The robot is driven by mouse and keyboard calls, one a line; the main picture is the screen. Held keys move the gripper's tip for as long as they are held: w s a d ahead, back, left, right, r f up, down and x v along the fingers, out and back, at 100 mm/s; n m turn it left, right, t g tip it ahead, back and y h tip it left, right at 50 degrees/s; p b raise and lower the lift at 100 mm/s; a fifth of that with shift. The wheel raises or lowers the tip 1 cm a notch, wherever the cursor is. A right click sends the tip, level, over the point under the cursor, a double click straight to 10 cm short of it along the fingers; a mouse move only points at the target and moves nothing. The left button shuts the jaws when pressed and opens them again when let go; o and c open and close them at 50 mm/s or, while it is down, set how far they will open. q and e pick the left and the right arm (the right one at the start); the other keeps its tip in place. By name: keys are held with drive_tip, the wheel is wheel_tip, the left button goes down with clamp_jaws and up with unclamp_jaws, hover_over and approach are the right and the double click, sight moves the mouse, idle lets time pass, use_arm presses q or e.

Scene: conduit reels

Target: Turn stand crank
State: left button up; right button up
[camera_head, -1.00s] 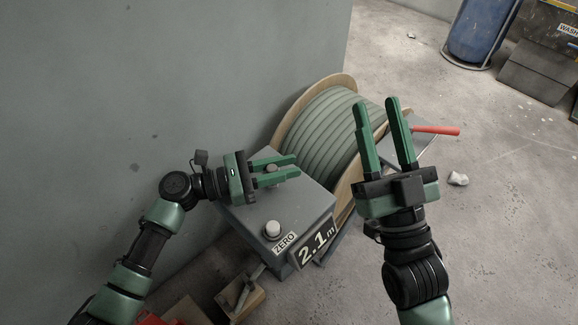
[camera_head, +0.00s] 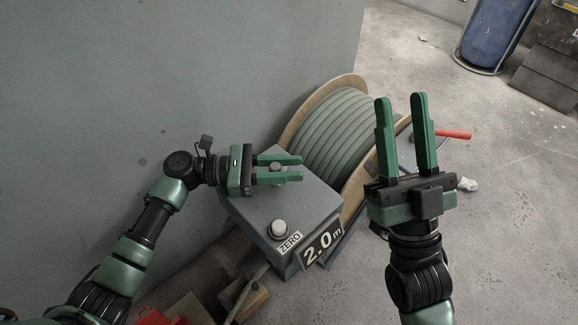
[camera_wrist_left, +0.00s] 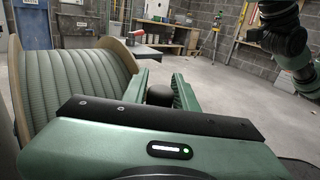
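The reel stand's crank shows a red handle (camera_head: 455,134) to the right of the reel, beyond my right gripper; the rest of the crank is largely hidden by that gripper. My right gripper (camera_head: 402,98) is open and empty, fingers pointing up the picture, in front of the reel's right side. My left gripper (camera_head: 300,168) has its fingers closed around a dark knob (camera_head: 276,167) on the grey counter box (camera_head: 310,200). The knob also shows between the fingers in the left wrist view (camera_wrist_left: 160,95). The box display (camera_head: 322,244) reads 2.0 m.
The reel (camera_head: 342,133) of grey-green conduit stands against the grey wall. A white button (camera_head: 279,229) sits beside the ZERO label. A red object (camera_head: 155,318) lies at the lower left.

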use_arm(q)
drive_tip(key=shift+o, duration=0.9)
drive_tip(key=shift+a, duration=0.2)
drive_tip(key=a+p, duration=0.1)
drive_tip(key=a, duration=0.5)
drive_tip(key=shift+s+a, duration=0.2)
drive_tip(key=shift+a+p, duration=0.3)
drive_tip(key=shift+a, duration=0.25)
use_arm(e)
drive_tip(key=w+f+g+h, duration=0.1)
drive_tip(key=w+f+g, duration=0.3)
drive_tip(key=f, duration=0.1)
drive_tip(key=shift+a+f, duration=0.15)
drive_tip(key=shift+f, duration=0.15)
use_arm(q)
drive_tip(key=shift+s, duration=0.1)
